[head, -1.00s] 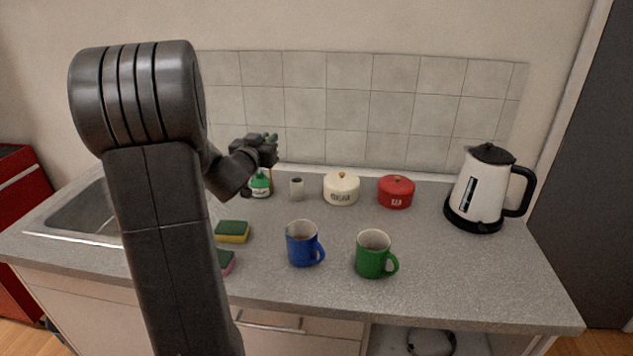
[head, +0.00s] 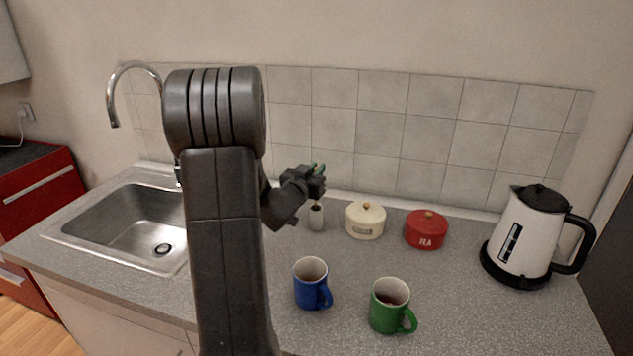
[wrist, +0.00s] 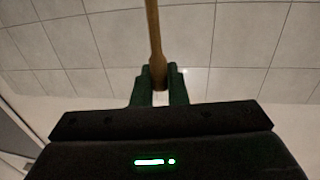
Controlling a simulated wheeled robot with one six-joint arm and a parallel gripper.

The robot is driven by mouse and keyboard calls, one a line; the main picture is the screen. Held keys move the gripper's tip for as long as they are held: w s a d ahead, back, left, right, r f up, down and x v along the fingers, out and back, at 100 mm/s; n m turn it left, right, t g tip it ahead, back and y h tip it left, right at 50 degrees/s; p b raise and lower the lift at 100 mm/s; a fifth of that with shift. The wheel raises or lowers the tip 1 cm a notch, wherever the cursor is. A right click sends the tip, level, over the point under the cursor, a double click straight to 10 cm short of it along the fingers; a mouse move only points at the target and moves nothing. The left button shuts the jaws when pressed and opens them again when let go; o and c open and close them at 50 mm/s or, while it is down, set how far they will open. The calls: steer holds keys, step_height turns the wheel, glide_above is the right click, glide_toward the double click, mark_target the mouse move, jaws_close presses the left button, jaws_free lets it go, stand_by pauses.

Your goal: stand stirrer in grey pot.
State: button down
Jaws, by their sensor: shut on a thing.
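My gripper (head: 319,170) is shut on the wooden stirrer (wrist: 154,40), which stands out between the green fingertips in the wrist view. In the head view a short brown length of the stirrer (head: 316,204) shows below my gripper, close to upright. The grey pot (head: 316,219) stands on the counter directly below it in the picture. The stirrer's lower end is at the pot's rim; I cannot tell whether it is inside or just above or behind it.
A cream pot (head: 365,221) and a red pot (head: 426,230) stand to the right of the grey pot. A blue mug (head: 309,285) and a green mug (head: 388,308) are in front. A kettle (head: 522,238) stands at far right, a sink (head: 130,228) at left.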

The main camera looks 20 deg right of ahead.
steer(key=shift+f, duration=1.35)
steer(key=shift+f, duration=0.15)
steer(key=c, duration=1.4)
jaws_free()
steer(key=shift+c, duration=0.2)
steer(key=shift+r, duration=0.2)
steer(key=b+v, duration=0.2)
steer(key=v, duration=1)
steer(key=shift+w, duration=0.1)
